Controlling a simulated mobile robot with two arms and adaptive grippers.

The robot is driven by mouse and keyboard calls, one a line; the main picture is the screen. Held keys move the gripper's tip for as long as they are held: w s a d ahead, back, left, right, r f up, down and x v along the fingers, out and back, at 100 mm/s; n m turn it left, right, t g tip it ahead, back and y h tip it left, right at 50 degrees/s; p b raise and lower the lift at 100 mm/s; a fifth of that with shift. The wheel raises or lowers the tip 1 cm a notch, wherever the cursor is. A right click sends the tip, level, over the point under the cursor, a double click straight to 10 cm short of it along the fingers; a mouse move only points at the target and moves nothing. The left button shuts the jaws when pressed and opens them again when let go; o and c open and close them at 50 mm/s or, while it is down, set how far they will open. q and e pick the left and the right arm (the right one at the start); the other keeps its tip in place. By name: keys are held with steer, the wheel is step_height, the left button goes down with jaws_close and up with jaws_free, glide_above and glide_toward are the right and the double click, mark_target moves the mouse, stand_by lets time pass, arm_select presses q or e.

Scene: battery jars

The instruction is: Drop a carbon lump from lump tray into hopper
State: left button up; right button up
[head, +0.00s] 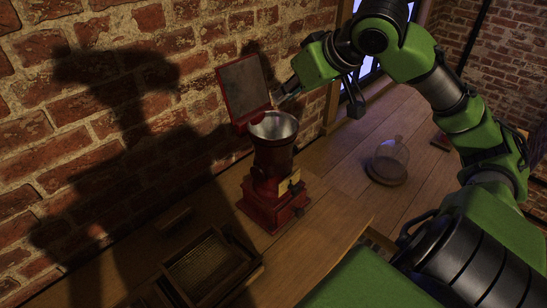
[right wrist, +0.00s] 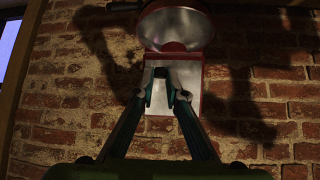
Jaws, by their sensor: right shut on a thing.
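The hopper (head: 273,125) is a pale metal bowl on top of a red machine (head: 272,205) on the wooden bench; its bowl also shows at the top of the right wrist view (right wrist: 180,28). A red-framed plate (head: 243,88) stands up behind the bowl. My right gripper (head: 281,97) is just above the bowl's far right rim, in front of the plate. In the right wrist view its fingers (right wrist: 165,85) close around a small dark lump (right wrist: 163,72), mostly hidden between the tips. My left gripper is not in view.
A dark tray with a mesh-like bottom (head: 254,267) lies at the front of the bench; its contents are too dark to tell. A glass dome (head: 390,158) on a round base stands at the right. A brick wall (head: 60,150) rises close behind the bench.

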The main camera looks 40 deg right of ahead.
steer(key=shift+s+a, duration=0.1)
steer(key=o, duration=0.8)
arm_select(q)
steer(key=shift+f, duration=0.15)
arm_select(e)
steer(key=v, duration=1.2)
